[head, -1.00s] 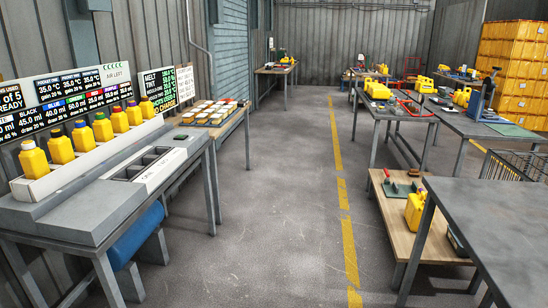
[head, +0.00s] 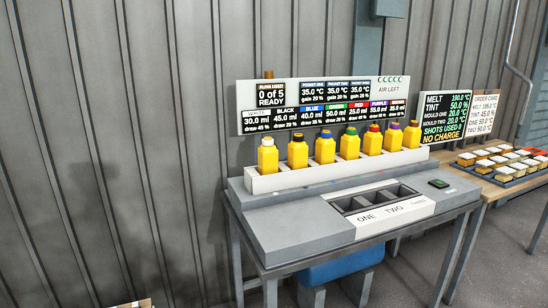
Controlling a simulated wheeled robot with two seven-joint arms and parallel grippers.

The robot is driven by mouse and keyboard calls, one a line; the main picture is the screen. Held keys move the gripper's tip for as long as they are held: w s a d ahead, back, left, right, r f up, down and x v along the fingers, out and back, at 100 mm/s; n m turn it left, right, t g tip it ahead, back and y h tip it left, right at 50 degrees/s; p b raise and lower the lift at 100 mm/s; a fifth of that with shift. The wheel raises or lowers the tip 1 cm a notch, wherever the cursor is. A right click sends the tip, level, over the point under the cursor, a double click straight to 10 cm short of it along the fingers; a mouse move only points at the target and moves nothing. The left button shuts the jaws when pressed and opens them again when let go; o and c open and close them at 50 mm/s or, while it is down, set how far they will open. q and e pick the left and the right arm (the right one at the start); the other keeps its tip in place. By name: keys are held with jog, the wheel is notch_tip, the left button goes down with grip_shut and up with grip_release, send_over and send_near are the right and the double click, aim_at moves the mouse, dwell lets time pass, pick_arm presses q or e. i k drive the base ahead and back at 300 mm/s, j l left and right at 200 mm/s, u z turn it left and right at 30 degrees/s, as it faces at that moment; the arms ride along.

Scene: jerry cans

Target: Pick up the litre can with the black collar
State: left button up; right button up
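Several yellow litre cans stand upright in a row in a white rack (head: 342,172) on the grey machine. The can with the black collar (head: 297,153) is second from the left, under the board's BLACK 45.0 ml label. The white-collared can (head: 267,158) stands to its left and the blue-collared can (head: 325,150) to its right. The cans' bottoms are hidden by the rack's front. Neither of my grippers is in view.
A grey bench (head: 300,236) carries the machine, with dark open pockets (head: 372,203) marked ONE and TWO in front. A wooden table (head: 500,190) with a tray of small blocks stands at right. Grey wall fills the left and back.

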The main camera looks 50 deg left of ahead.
aim_at(297, 149)
jog(key=i+l+u, duration=0.2)
jog(key=u, duration=0.2)
jog(key=i+l+u, duration=0.55)
jog(key=u, duration=0.2)
jog(key=i+l+u, duration=0.15)
jog(key=l+u, duration=0.25)
jog(key=l, duration=0.15)
jog(key=i+l+u, duration=0.2)
jog(key=l, duration=0.2)
jog(key=l+u, duration=0.2)
jog(key=l, duration=0.2)
